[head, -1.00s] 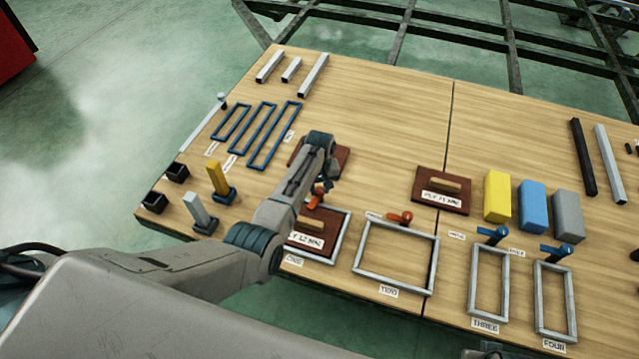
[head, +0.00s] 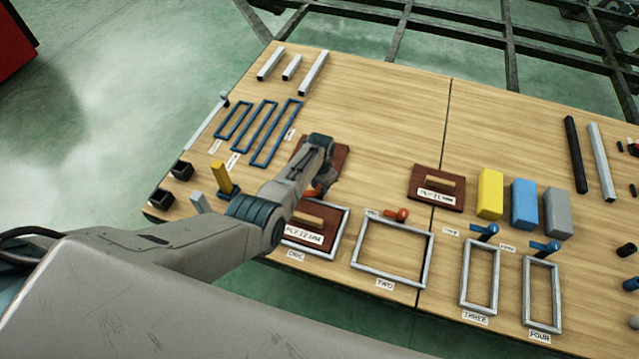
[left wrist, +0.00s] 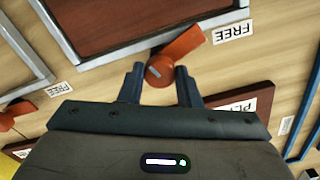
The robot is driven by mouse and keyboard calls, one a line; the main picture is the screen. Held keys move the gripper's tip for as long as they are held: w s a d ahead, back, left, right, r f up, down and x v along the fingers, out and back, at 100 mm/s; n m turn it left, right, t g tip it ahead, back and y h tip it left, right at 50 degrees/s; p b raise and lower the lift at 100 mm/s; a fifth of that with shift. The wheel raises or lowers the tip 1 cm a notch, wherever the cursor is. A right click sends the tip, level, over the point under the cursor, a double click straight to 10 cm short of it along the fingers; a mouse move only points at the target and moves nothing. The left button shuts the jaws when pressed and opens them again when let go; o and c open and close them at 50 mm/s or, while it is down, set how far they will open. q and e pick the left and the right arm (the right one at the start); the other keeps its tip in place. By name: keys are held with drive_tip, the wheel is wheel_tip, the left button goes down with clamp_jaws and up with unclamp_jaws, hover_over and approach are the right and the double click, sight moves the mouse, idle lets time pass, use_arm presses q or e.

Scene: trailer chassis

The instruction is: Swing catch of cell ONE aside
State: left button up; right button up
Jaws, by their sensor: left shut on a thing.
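Cell ONE is a grey frame (head: 341,228) with a dark red-brown panel (head: 290,231) lying inside it, labelled PLY 12 MM. Its orange-red catch (left wrist: 181,45) shows in the left wrist view, by the frame's edge. Its arm points up and right beside a FREE label (left wrist: 233,32). My left gripper (left wrist: 158,84) is shut on the catch, with a dark finger on each side of its round end. In the head view my left gripper (head: 323,190) is over cell ONE's far edge, and my arm hides part of the frame and catch.
Cell TWO (head: 430,265) lies to the right with its own orange catch (head: 397,213). Cells THREE (head: 463,275) and FOUR (head: 559,298) have blue catches. Another brown panel (head: 340,165) lies just behind my gripper. Yellow, blue and grey blocks stand farther right.

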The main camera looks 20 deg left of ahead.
sight(320, 188)
use_arm(q)
drive_tip(key=shift+m+p, duration=0.35)
drive_tip(key=shift+m, duration=1.65)
use_arm(e)
drive_tip(key=shift+s+d+f, duration=0.1)
drive_tip(key=shift+s+f, duration=0.25)
drive_tip(key=shift+f, duration=0.25)
drive_tip(key=shift+s+d+f, duration=0.1)
drive_tip(key=shift+s+f, duration=0.2)
drive_tip(key=shift+f, duration=0.35)
use_arm(q)
drive_tip(key=o, duration=1)
drive_tip(key=shift+c, duration=0.2)
drive_tip(key=shift+r, duration=0.15)
wheel_tip(320, 188, up, 5)
drive_tip(key=p, duration=0.2)
drive_tip(key=shift+p, duration=0.3)
drive_tip(key=shift+r+p, duration=0.5)
drive_tip(key=shift+r, duration=2.25)
use_arm(e)
drive_tip(key=s+d+f, duration=0.1)
drive_tip(key=s+f, duration=0.5)
drive_tip(key=s, duration=0.1)
drive_tip(key=shift+s+f, duration=0.4)
